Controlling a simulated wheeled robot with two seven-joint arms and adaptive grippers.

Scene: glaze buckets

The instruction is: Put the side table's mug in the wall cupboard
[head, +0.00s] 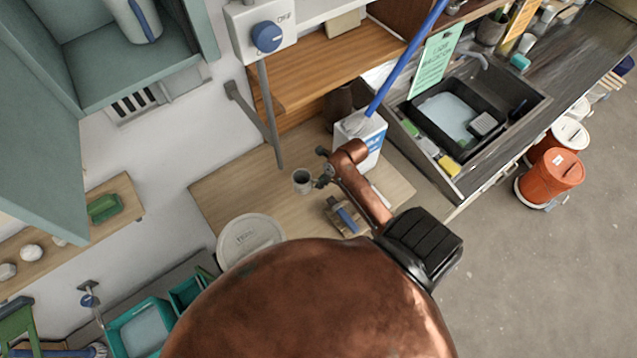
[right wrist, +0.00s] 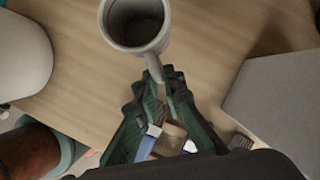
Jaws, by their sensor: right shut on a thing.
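The grey mug (head: 302,181) is at the wooden side table (head: 225,193), seen from above with its mouth facing up. My right gripper (head: 324,168) is shut on the mug's handle. In the right wrist view the mug (right wrist: 136,22) is upright and looks empty, and its handle runs down between the fingertips (right wrist: 160,84). I cannot tell whether its base touches the table. The teal wall cupboard (head: 125,78) is at the upper left with its front open. A white and blue container (head: 133,18) stands inside it. My left gripper is not in view.
A white-lidded bucket (head: 250,240), a brush (head: 346,216) and a white and blue carton (head: 358,138) surround the mug. A blue pole (head: 405,62) rises by the carton. A switch box (head: 262,36) and pipe (head: 270,115) lie between table and cupboard.

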